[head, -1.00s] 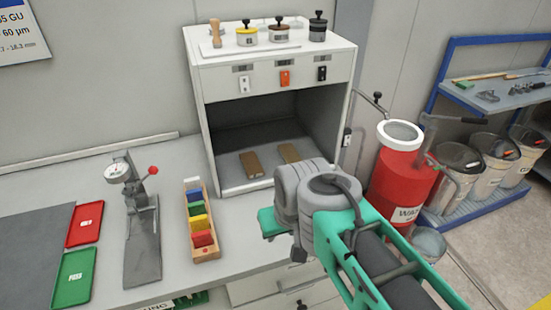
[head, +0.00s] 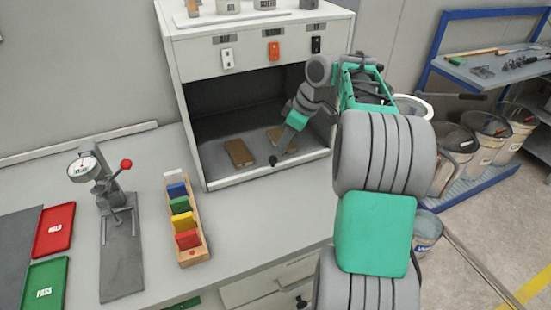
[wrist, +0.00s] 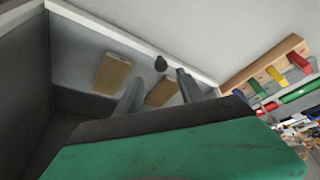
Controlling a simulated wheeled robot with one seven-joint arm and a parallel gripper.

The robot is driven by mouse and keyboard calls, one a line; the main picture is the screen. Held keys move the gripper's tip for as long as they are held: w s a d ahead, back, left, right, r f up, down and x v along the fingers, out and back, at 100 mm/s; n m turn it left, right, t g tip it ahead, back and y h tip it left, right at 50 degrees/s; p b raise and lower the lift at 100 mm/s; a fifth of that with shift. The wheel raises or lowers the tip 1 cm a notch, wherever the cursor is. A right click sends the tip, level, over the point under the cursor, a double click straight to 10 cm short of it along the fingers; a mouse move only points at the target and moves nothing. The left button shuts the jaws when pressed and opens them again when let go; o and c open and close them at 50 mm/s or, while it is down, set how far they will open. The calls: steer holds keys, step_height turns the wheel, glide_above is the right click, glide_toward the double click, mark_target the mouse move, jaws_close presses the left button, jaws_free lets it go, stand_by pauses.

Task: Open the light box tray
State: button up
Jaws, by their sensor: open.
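The light box (head: 265,60) is a white cabinet with a dark open front. Its tray (head: 225,181) is the pale floor with a white front lip, sitting in the box with the lip at the opening. A dark round knob (head: 272,160) stands at the lip; it also shows in the wrist view (wrist: 160,63). Two brown panels lie on the tray, left (head: 239,152) and right (head: 280,138). My gripper (head: 279,154) points down at the knob, fingers apart. In the wrist view my fingertips (wrist: 157,82) flank the line to the knob; contact cannot be told.
A wooden rack of coloured cards (head: 188,222), a gauge stand (head: 118,215), and red (head: 54,229) and green (head: 46,283) trays stand left on the bench. Bench surface before the box is mostly clear. My arm hides part of the right side.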

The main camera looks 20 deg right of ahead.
mark_target(273, 158)
steer(key=x, duration=0.7)
steer(key=shift+a, duration=0.15)
steer(key=shift+c, duration=0.6)
jaws_close()
stand_by(0.5)
